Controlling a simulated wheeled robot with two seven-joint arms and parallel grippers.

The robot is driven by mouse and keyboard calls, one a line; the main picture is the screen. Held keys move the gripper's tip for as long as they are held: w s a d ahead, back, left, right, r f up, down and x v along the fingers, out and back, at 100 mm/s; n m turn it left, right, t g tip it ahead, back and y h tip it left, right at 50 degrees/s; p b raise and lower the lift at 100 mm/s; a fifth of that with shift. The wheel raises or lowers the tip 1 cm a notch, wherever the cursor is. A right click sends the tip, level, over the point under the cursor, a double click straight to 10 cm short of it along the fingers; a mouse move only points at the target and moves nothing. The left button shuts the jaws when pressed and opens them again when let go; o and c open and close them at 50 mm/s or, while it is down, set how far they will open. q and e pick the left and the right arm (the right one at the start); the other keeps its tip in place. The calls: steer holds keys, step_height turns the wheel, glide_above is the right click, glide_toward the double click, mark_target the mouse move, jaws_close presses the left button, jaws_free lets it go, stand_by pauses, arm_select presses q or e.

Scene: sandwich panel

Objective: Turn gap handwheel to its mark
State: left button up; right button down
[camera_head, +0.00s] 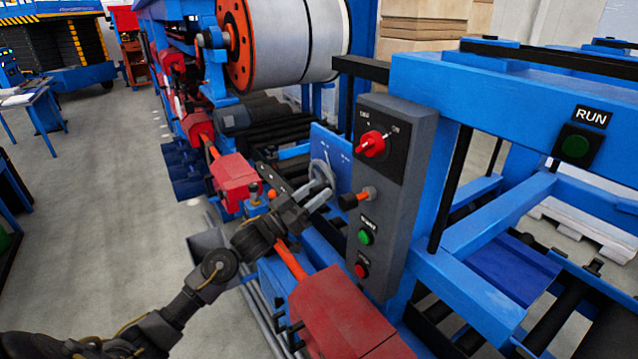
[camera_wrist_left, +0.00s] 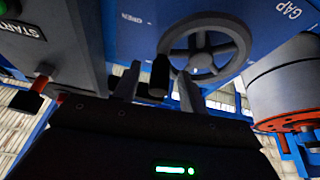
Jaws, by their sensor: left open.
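The gap handwheel (camera_head: 323,174) is a grey spoked wheel on a blue panel (camera_head: 333,150), left of the grey control box. In the left wrist view the handwheel (camera_wrist_left: 203,52) shows close up, with a dark crank handle (camera_wrist_left: 159,76) standing out from its rim. My left gripper (camera_head: 312,193) is at the wheel's near side. In the left wrist view its two fingers (camera_wrist_left: 158,88) are apart, one on each side of the crank handle, with gaps visible. The panel carries GAP and OPEN lettering; I cannot make out the mark or a pointer. My right gripper is not in view.
The grey control box (camera_head: 396,180) with a red rotary switch (camera_head: 371,144), a green button (camera_head: 365,237) and a red button (camera_head: 361,270) stands close right of the gripper. Red housings (camera_head: 341,315) lie below. A large roll (camera_head: 300,40) is behind.

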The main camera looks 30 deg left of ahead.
arm_select(q)
steer(key=shift+w+d+r, duration=0.25)
steer(key=shift+w+d, duration=0.1)
steer(key=shift+w, duration=0.25)
jaws_close()
